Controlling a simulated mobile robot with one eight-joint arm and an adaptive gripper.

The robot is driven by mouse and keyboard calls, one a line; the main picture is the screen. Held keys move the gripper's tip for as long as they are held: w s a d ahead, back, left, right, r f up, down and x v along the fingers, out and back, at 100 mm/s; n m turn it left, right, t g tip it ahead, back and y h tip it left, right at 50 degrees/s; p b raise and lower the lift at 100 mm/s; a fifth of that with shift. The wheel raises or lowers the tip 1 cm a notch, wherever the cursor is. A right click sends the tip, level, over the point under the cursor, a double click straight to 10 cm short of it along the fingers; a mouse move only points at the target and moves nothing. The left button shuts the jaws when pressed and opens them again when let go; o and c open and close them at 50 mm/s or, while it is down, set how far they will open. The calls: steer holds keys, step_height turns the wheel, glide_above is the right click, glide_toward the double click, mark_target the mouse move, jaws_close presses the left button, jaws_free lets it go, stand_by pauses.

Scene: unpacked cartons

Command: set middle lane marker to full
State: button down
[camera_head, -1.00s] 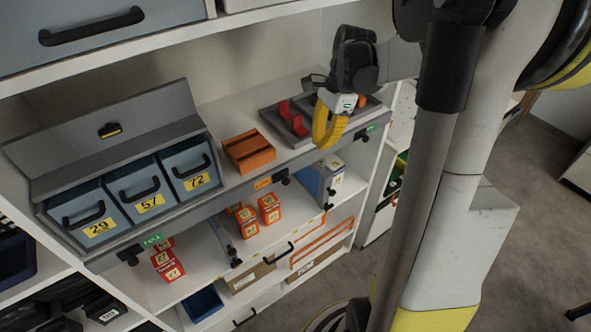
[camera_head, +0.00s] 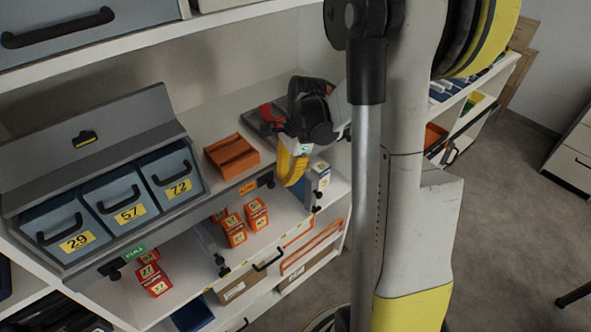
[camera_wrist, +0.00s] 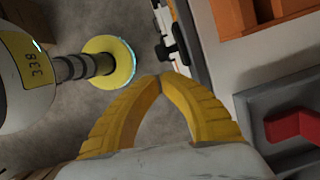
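The middle lane marker (camera_head: 248,187) shows as an orange label on the grey shelf edge below the orange tray; its text is too small to read surely. A black knob (camera_head: 266,182) sits just right of it. A similar black knob (camera_wrist: 174,46) shows on the shelf edge in the wrist view, ahead of my fingertips. My gripper (camera_head: 291,182) is in front of the shelf edge, right of the marker. In the wrist view its yellow fingertips (camera_wrist: 158,77) meet with nothing visible between them. The gripper appears apart from the knob.
An orange tray (camera_head: 232,156) stands on the shelf above the marker. Blue bins stand left, over a green FULL label (camera_head: 134,253) with its own knob (camera_head: 115,274). Red cartons (camera_head: 256,214) stand on the shelf below. A grey tray (camera_wrist: 265,105) with a red piece is at right.

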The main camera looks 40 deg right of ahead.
steer(key=shift+w+a, duration=0.1)
steer(key=shift+a, duration=0.2)
steer(key=a, duration=0.6)
steer(key=shift+b, duration=0.45)
steer(key=s+d+r+p, duration=0.1)
steer(key=d+r+p, duration=0.1)
steer(key=d+r, duration=0.4)
steer(key=a+v, duration=0.1)
steer(key=v, duration=0.3)
steer(key=shift+r, duration=0.2)
